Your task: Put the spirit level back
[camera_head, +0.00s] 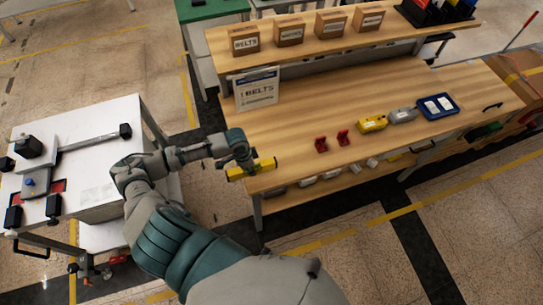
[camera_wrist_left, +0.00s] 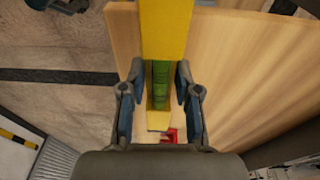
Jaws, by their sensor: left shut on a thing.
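The spirit level is a yellow bar (camera_head: 264,165) at the near left corner of the wooden bench (camera_head: 300,109), with one end out past the bench's left edge. My left gripper (camera_head: 246,164) is shut on it near its middle. In the left wrist view the level (camera_wrist_left: 166,28) runs between the two fingers (camera_wrist_left: 160,93), with a green part showing there. I cannot tell whether the level touches the bench top. Two red brackets (camera_head: 321,145) (camera_head: 343,137) stand along the bench's front, right of the gripper. My right gripper is not in view.
A yellow tool (camera_head: 372,123), a grey tool (camera_head: 403,115) and a blue tray (camera_head: 454,104) lie right of the brackets. Boxes (camera_head: 289,31) line the shelf behind. A white table (camera_head: 95,113) is at left. The bench's middle is clear.

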